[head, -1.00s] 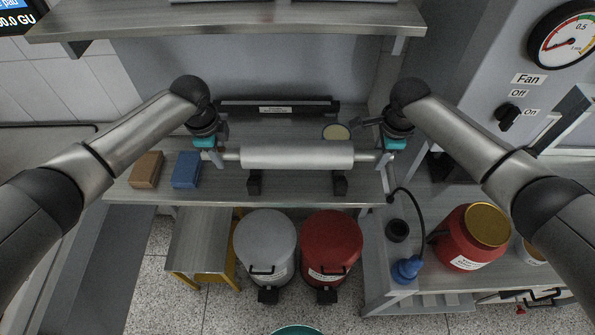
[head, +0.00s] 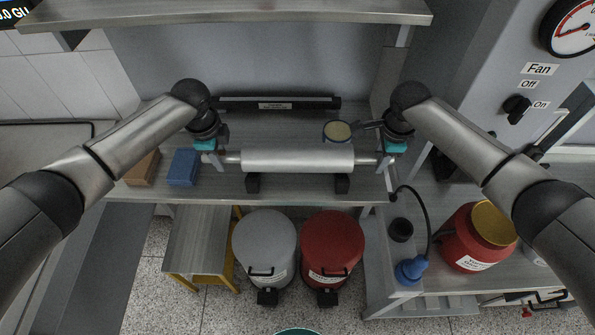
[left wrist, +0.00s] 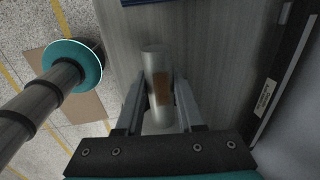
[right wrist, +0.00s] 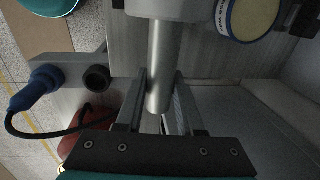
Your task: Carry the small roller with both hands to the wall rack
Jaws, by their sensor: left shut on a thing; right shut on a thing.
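The small roller (head: 297,159) is a pale metal cylinder with thinner end shafts. It lies level across the middle of the head view, over the shelf and two black supports (head: 342,183). My left gripper (head: 222,158) is shut on its left shaft; that shaft shows between the fingers in the left wrist view (left wrist: 156,85). My right gripper (head: 380,160) is shut on the right shaft, which shows between the fingers in the right wrist view (right wrist: 159,70). I cannot tell whether the roller touches the supports. A long black labelled holder (head: 277,104) is behind; which part is the wall rack is unclear.
Brown (head: 143,168) and blue (head: 183,167) blocks lie at the shelf's left. A round tin (head: 337,131) stands behind the right shaft. Grey (head: 264,245) and red (head: 332,243) bins stand below. An upper shelf (head: 230,12) overhangs the back.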

